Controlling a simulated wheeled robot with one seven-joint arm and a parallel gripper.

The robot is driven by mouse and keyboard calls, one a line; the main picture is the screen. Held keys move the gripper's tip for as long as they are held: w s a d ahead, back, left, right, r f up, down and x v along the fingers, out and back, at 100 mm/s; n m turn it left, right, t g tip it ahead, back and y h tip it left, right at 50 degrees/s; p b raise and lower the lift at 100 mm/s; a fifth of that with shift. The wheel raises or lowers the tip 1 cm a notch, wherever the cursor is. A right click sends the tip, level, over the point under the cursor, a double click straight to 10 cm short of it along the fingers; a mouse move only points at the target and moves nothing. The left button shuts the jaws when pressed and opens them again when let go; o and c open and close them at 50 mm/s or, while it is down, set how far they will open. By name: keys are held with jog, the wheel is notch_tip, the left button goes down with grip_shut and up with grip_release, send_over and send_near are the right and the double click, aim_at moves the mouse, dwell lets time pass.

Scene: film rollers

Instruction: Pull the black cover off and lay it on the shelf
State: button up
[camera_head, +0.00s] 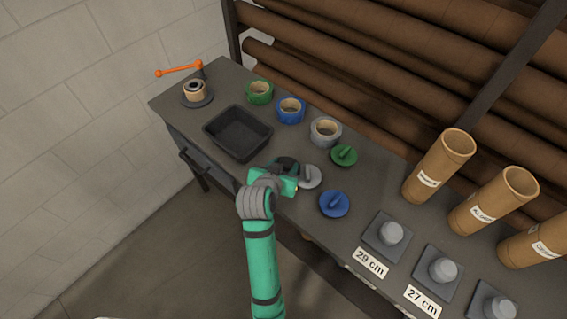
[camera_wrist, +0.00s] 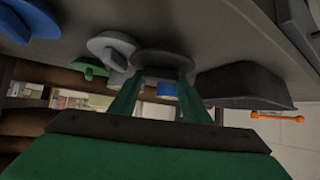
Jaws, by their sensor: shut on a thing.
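The black cover (camera_head: 285,162) is a dark round disc at my gripper (camera_head: 291,174), partly hidden by it in the head view. In the wrist view the cover (camera_wrist: 163,63) sits at the tips of my two green fingers (camera_wrist: 160,84), which are shut on it. It is close to the grey worktop, the shelf-like surface (camera_head: 225,82); whether it touches cannot be told. A grey cover (camera_head: 309,178) lies right beside it. No roll is seen under the black cover.
A black tray (camera_head: 213,131) lies left of my gripper. Green (camera_head: 260,98), blue (camera_head: 291,116) and grey (camera_head: 325,139) ringed rolls stand behind. Green (camera_head: 344,157) and blue (camera_head: 334,206) covers lie to the right. An orange crank (camera_head: 178,70) stands at the far left.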

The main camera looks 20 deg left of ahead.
jog(key=shift+w+f, duration=0.2)
jog(key=shift+f, duration=0.15)
dwell(0.4)
jog(key=shift+d, duration=0.2)
jog(key=o, duration=1.2)
jog(key=shift+a, duration=0.1)
jog(key=shift+s+a, duration=0.2)
jog(key=shift+s+d, duration=0.1)
jog(key=shift+d, duration=0.05)
jog(key=v, duration=1)
jog(key=shift+s+r, duration=0.2)
